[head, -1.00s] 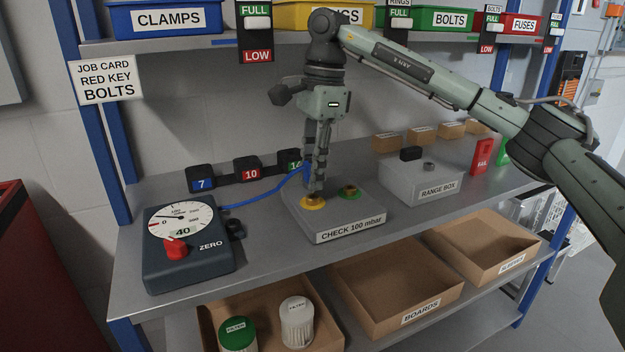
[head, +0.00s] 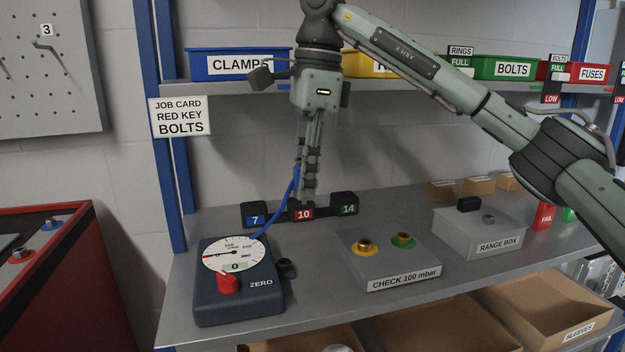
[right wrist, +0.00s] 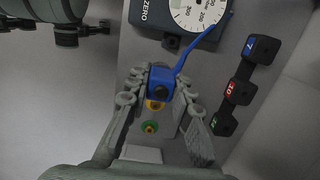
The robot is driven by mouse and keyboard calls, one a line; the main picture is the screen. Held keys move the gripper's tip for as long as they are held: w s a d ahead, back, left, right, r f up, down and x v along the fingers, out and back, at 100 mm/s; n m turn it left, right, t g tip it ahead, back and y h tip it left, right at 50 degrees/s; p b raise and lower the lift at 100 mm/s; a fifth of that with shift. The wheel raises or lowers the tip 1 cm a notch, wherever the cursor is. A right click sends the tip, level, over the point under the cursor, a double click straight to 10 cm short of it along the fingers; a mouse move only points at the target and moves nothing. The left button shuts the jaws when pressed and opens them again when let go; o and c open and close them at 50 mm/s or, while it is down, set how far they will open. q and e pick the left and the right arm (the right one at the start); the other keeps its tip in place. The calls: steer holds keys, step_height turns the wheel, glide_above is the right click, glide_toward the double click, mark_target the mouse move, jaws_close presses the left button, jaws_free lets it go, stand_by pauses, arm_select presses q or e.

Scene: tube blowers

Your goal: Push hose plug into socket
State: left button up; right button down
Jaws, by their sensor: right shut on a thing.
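My right gripper (head: 306,198) points down and is shut on the blue hose plug (right wrist: 160,84), which the fingers mostly hide in the head view. The blue hose (head: 277,215) runs from the plug to the gauge box (head: 240,300), whose display reads 0. The check block (head: 392,262), labelled CHECK 100 mbar, has a yellow-ringed socket (head: 365,248) and a green-ringed socket (head: 403,240), both empty. The fingertips overlap the black block marked 10 (head: 303,213) in the head view; contact is unclear. In the right wrist view the plug is apart from that block.
Blocks marked 7 (head: 255,216) and 14 (head: 345,205) flank block 10 at the back of the bench. A range box (head: 480,232) stands right of the check block. A shelf of bins (head: 240,66) is above. The bench front between gauge and check block is clear.

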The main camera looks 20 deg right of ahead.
steer(key=shift+r, duration=0.2)
steer(key=shift+r+p, duration=2.35)
steer(key=shift+r, duration=0.2)
steer(key=shift+f, duration=0.1)
